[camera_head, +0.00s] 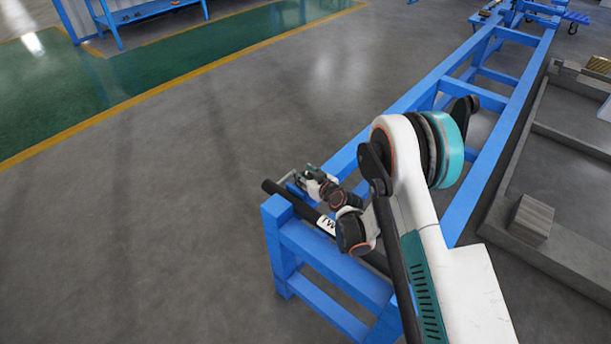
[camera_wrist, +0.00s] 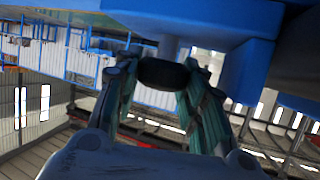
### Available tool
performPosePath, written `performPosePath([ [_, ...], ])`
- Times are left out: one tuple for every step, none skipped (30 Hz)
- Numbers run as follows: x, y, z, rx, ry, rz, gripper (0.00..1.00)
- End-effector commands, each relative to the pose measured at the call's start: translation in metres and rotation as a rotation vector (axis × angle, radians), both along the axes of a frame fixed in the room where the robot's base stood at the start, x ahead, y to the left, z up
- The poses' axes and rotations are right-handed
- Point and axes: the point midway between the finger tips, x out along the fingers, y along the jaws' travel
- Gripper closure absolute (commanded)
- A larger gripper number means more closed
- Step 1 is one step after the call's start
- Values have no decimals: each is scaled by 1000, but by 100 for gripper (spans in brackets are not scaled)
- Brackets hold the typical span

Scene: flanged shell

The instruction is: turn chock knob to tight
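A dark round knob (camera_wrist: 165,73), which looks like the chock knob, sits below a blue beam in the wrist view. My gripper (camera_wrist: 163,80) has its two green-grey fingers on either side of it. Both fingertips lean in and appear to touch the knob's sides. In the head view my gripper (camera_head: 312,180) is small, at the near left end of the blue frame (camera_head: 335,268), beside a black bar (camera_head: 288,202). My arm hides part of that frame end. The knob cannot be made out in the head view, and no tight mark shows.
The long blue frame runs away to the upper right. A grey metal structure (camera_head: 560,240) with a block (camera_head: 533,218) stands right of it. A blue bench (camera_head: 150,12) is far at upper left. The grey floor left of the frame is clear.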

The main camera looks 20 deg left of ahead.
Motion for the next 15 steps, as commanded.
performPosePath([
  [0,-1,-1,-1,0,0,53],
  [0,0,0,-1,0,0,53],
  [0,0,0,-1,0,0,53],
  [0,0,0,-1,0,0,53],
  [0,0,0,-1,1,0,53],
  [0,0,0,-1,1,0,53],
  [0,0,0,-1,1,0,53],
  [0,0,0,-1,1,0,53],
  [0,0,0,-1,1,0,53],
  [0,0,0,0,0,0,53],
  [0,0,0,0,0,0,53],
  [0,0,1,0,0,0,53],
  [0,0,3,0,0,0,53],
  [0,0,4,0,0,0,53],
  [0,0,8,0,0,0,53],
])
